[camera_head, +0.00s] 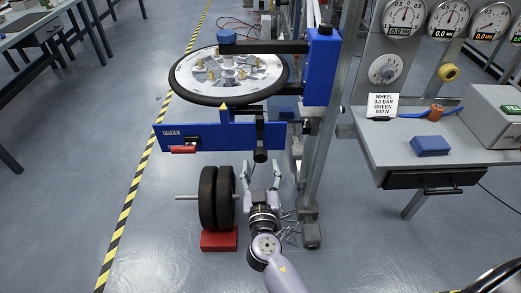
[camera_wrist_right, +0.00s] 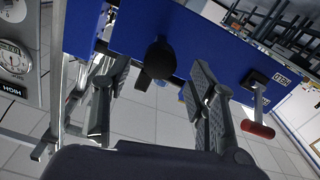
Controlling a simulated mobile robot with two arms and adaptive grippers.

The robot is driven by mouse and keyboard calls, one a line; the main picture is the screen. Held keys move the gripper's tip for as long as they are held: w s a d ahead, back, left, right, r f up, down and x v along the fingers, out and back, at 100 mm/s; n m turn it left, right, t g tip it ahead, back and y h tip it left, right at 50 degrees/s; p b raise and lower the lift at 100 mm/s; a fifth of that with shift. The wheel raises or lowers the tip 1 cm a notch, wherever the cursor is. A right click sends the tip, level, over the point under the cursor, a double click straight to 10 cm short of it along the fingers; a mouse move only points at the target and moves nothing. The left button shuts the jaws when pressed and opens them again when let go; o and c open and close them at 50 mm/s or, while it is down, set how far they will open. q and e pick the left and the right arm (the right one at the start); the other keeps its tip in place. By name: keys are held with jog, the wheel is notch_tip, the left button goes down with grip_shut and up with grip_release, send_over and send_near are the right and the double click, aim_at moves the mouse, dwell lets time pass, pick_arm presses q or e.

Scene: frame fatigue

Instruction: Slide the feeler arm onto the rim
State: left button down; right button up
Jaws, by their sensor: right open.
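A black arm, likely the feeler arm (camera_head: 260,136), hangs upright at the right end of the blue panel (camera_head: 190,138). It ends in a round black knob (camera_head: 260,156). The knob also shows in the right wrist view (camera_wrist_right: 160,60). The wheel lies flat above the panel, with a dark outer rim (camera_head: 183,94). My right gripper (camera_head: 261,172) is open and empty just below the knob. In the right wrist view its fingers (camera_wrist_right: 157,75) stand on either side of the knob, with visible gaps. My left gripper is not in view.
Two black rollers (camera_head: 216,196) on a metal shaft stand by a red block (camera_head: 219,240), left of my right gripper. A steel post (camera_head: 321,150) rises close on the right. A red handle (camera_head: 183,150) sits on the panel. A grey bench (camera_head: 385,150) stands at right.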

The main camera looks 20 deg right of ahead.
aim_at(261, 159)
jog(key=p+x, duration=0.1)
jog(key=x, duration=0.4)
jog(key=shift+w, duration=0.15)
jog(key=shift+c, duration=0.5)
grip_shut()
